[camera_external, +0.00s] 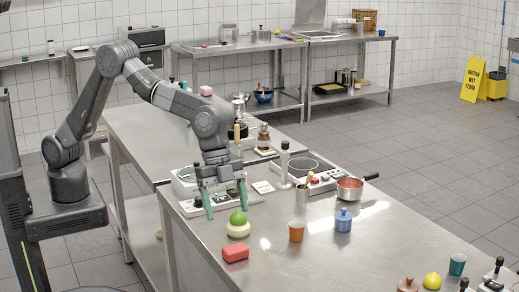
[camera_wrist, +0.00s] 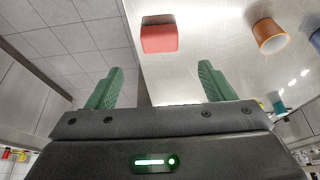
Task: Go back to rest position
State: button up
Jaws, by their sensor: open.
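My gripper (camera_external: 225,200) hangs from the arm above the near left part of the steel counter (camera_external: 290,255), with its two green fingers spread and nothing between them. In the wrist view my gripper (camera_wrist: 157,88) shows both green fingers apart. A red block (camera_external: 236,253) lies on the counter in front of my gripper; it also shows in the wrist view (camera_wrist: 159,38), beyond the fingertips. A green round item (camera_external: 238,217) sits on a pale round item (camera_external: 238,230), close to the right finger in the outside view.
A yellow lemon-like item (camera_external: 432,281) and a teal cup (camera_external: 457,264) are at front right. A yellow floor sign (camera_external: 473,79) stands far back.

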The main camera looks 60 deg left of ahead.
aim_at(235, 247)
jog(key=p+x, duration=0.1)
jog(key=x, duration=0.9)
jog(key=shift+f, duration=0.15)
jog(key=shift+r, duration=2.1)
